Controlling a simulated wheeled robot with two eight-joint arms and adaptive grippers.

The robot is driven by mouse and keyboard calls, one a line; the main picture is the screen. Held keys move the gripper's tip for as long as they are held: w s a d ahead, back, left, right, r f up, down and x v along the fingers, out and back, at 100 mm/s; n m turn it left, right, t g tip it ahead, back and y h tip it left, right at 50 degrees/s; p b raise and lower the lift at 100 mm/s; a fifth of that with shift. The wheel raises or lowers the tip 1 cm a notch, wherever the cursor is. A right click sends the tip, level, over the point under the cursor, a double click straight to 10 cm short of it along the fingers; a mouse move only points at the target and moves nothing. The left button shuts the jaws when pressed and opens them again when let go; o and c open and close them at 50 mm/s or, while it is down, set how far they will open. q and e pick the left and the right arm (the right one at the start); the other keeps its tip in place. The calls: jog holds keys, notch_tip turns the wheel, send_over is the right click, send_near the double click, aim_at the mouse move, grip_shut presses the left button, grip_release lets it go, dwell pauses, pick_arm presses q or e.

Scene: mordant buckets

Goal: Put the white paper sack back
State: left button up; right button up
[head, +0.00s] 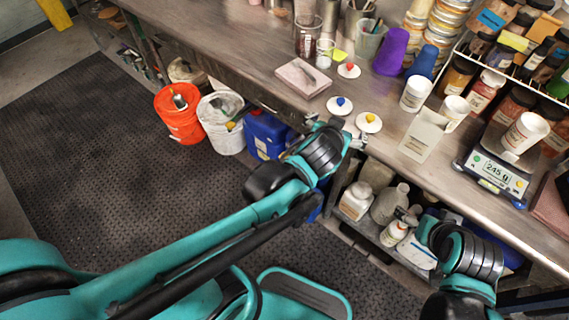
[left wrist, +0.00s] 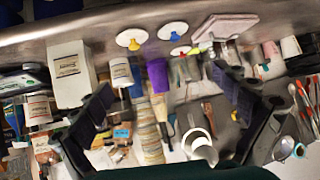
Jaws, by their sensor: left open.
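The white paper sack (head: 424,136) stands upright on the counter, left of the digital scale (head: 494,176) and close to the counter's front edge. It also shows at the upper left of the left wrist view (left wrist: 70,76). My left gripper (head: 344,132) is open and empty at the counter's front edge, left of the sack and apart from it. In the left wrist view its two fingers (left wrist: 168,106) are spread wide, with the sack outside them. My right gripper (head: 410,224) is low in front of the under-shelf, and its finger state is unclear.
White lids with blue (head: 340,106), yellow (head: 369,122) and red knobs lie near my left gripper. White tubs (head: 416,94) stand behind the sack. Jars crowd the rack at right. An orange bucket (head: 180,114) and a white bucket (head: 222,122) stand on the floor. The mat is clear.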

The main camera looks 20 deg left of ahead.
pick_arm(q)
jog(key=s+a+f+g, duration=0.2)
jog(key=s+a, duration=0.2)
jog(key=s, duration=0.3)
jog(key=s+a+f+g, duration=0.2)
jog(key=s+a, duration=0.3)
jog(key=s, duration=0.2)
jog(key=shift+s+f+n, duration=0.15)
jog(key=shift+f+n, duration=0.1)
jog(key=shift+n, duration=0.15)
jog(key=shift+a, duration=0.1)
